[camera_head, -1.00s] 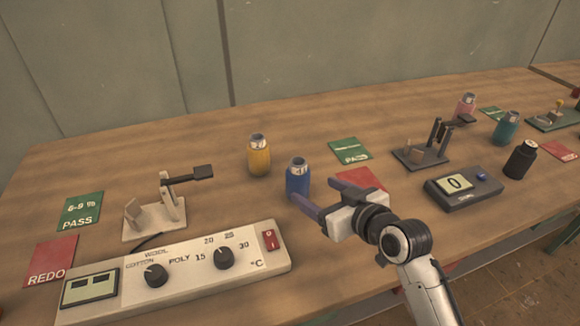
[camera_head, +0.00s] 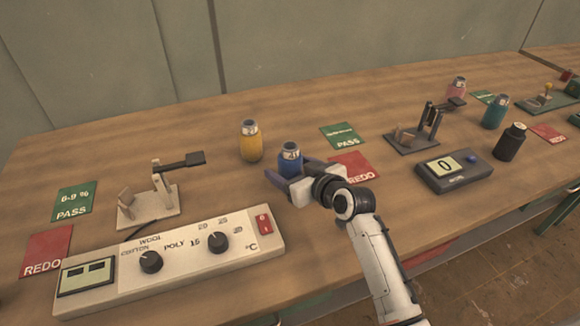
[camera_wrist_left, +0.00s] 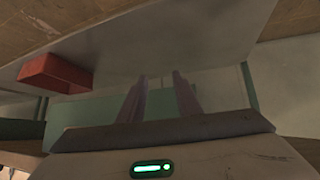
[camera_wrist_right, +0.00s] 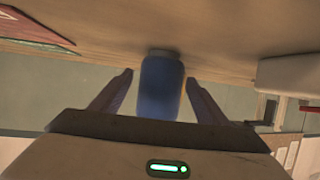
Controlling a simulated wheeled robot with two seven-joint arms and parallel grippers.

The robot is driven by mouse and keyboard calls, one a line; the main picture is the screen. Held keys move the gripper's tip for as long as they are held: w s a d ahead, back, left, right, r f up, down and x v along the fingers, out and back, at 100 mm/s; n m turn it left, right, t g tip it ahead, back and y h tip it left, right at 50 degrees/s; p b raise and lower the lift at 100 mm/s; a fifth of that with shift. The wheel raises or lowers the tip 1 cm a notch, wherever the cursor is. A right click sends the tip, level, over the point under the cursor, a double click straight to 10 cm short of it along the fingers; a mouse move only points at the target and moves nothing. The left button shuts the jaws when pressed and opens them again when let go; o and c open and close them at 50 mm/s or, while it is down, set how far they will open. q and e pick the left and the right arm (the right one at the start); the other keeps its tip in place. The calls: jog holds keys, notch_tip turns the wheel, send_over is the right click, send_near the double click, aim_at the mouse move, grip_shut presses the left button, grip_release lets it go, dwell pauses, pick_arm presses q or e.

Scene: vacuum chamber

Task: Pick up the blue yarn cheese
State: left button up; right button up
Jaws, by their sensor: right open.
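The blue yarn cheese (camera_head: 290,158) stands upright on the wooden table, left of the lower red REDO card. My right gripper (camera_head: 285,180) is open at its near side, with one finger in front and left of it in the head view. In the right wrist view the blue cheese (camera_wrist_right: 160,85) sits between the tips of the right gripper (camera_wrist_right: 160,82), with a gap on each side. My left gripper (camera_wrist_left: 160,75) shows only in the left wrist view; its fingers stand apart with nothing between them.
A yellow yarn cheese (camera_head: 251,142) stands behind and left. A white control panel (camera_head: 190,252) lies front left, with a white stand (camera_head: 152,205) behind it. A red REDO card (camera_head: 352,166), a dark stand (camera_head: 412,140), a grey meter (camera_head: 455,172) and a black cheese (camera_head: 510,142) lie right.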

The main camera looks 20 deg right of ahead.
jog(key=c, duration=1.2)
notch_tip(320, 180, up, 10)
jog(key=s+r+m+h, duration=0.1)
jog(key=s+r, duration=0.3)
jog(key=r, duration=0.1)
jog(key=s+d+r+h, duration=0.1)
jog(key=s+r, duration=0.3)
jog(key=s, duration=0.1)
jog(key=s+r+m+h, duration=0.1)
jog(key=s+r, duration=0.3)
jog(key=r, duration=0.1)
jog(key=shift+s+d+r+m+t+p, duration=0.2)
jog(key=shift+s+r+m+t+p, duration=0.05)
jog(key=shift+r+m+t+p, duration=0.1)
